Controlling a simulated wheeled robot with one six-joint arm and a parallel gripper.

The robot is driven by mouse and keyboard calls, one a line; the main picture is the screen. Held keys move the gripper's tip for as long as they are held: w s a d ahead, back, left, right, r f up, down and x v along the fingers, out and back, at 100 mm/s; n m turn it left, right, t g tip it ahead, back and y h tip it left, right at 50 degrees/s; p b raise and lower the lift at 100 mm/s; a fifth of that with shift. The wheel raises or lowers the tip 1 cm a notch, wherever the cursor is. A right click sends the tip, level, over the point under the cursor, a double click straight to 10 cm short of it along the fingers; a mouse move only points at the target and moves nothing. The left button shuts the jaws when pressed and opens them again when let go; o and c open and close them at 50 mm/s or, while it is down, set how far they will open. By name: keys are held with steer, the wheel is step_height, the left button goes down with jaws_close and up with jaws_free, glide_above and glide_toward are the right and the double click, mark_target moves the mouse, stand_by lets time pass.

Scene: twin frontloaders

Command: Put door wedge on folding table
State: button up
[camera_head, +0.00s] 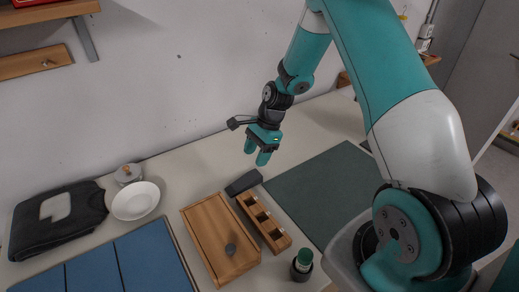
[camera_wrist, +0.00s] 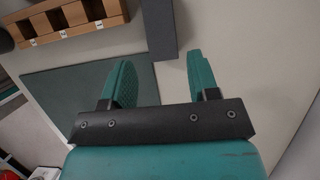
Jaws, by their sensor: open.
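A dark grey block that looks like the door wedge (camera_head: 243,182) lies on the pale tabletop (camera_head: 190,165), which I take to be the folding table. It lies at the back end of a wooden compartment box. In the wrist view the wedge (camera_wrist: 160,30) shows at the top, beyond the gap between my fingertips. My gripper (camera_head: 257,154) is above the tabletop, up and slightly right of the wedge in the head view. In the wrist view my gripper (camera_wrist: 160,75) is open, with nothing between its fingers. The wedge's upper end is cut off there.
The wooden compartment box (camera_head: 264,221) and a wooden tray (camera_head: 196,220) with a small dark object stand near the wedge. A dark green mat (camera_head: 325,185) lies right. A green-topped container (camera_head: 302,262), white bowl (camera_head: 136,201), dark folded cloth (camera_head: 75,226) and blue panels (camera_head: 110,265) surround them.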

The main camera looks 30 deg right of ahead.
steer(key=s+a+r+n, duration=0.3)
steer(key=a+r+n, duration=0.2)
steer(key=r, duration=0.3)
steer(key=s+a+r+n, duration=0.4)
steer(key=a+r+n, duration=0.1)
steer(key=r, duration=0.2)
steer(key=s+a+r+n, duration=0.3)
steer(key=s+r+n, duration=0.1)
steer(key=s+n, duration=0.3)
steer(key=s+a+r+n, duration=0.4)
steer(key=s+n, duration=0.4)
steer(key=s, duration=0.3)
steer(key=shift+s+a, duration=0.2)
steer(key=shift+b, duration=0.3)
